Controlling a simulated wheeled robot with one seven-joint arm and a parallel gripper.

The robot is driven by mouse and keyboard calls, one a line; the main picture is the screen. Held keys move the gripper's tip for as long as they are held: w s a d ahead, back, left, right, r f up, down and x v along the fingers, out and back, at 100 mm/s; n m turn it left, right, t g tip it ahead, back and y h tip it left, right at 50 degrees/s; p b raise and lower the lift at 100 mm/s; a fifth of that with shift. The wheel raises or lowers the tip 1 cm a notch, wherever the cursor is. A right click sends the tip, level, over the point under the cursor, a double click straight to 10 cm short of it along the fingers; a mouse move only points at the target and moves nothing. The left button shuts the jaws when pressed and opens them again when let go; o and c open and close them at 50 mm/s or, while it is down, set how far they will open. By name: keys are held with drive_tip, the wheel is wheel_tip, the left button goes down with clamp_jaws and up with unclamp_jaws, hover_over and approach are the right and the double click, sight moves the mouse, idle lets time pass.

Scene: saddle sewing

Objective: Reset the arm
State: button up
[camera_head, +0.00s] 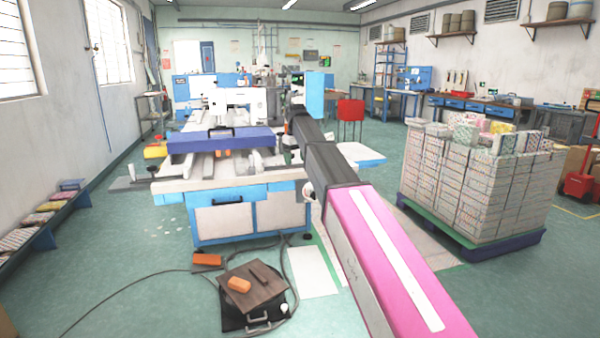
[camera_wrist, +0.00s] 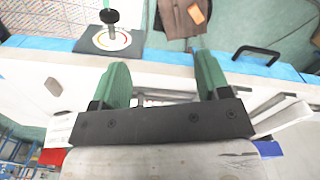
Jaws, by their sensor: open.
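My gripper (camera_wrist: 162,82) shows in the wrist view with two green fingers spread apart and nothing between them. It is over the white bed of the sewing machine (camera_wrist: 165,62), which has a light blue edge. Whether the fingers touch the bed cannot be told. In the head view my pink and black arm reaches from the lower right toward the right side of the machine (camera_head: 255,212). My fingers cannot be made out there.
A black handle (camera_wrist: 255,55) and a dark plate with a round dial (camera_wrist: 88,40) lie near the fingers. A brown-topped case (camera_head: 250,283) with an orange block sits on the floor before the machine. A loaded pallet (camera_head: 470,236) stands right.

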drive_tip(key=s+d+f+m, duration=0.1)
drive_tip(key=s+d+f, duration=0.3)
drive_tip(key=f, duration=0.4)
drive_tip(key=s+d+f+m, duration=0.1)
drive_tip(key=s+d+f, duration=0.2)
drive_tip(key=f, duration=0.4)
drive_tip(key=s+d+f+m, duration=0.1)
drive_tip(key=s+d+f, duration=0.3)
drive_tip(key=s+f, duration=0.4)
drive_tip(key=s+d+f+m, duration=0.2)
drive_tip(key=s+d+f, duration=0.3)
drive_tip(key=s+f, duration=0.3)
drive_tip(key=s+d+f+m, duration=0.2)
drive_tip(key=s+d+f, duration=0.2)
drive_tip(key=s+f, duration=0.4)
drive_tip(key=shift+s+d, duration=0.3)
drive_tip(key=shift+s, duration=0.65)
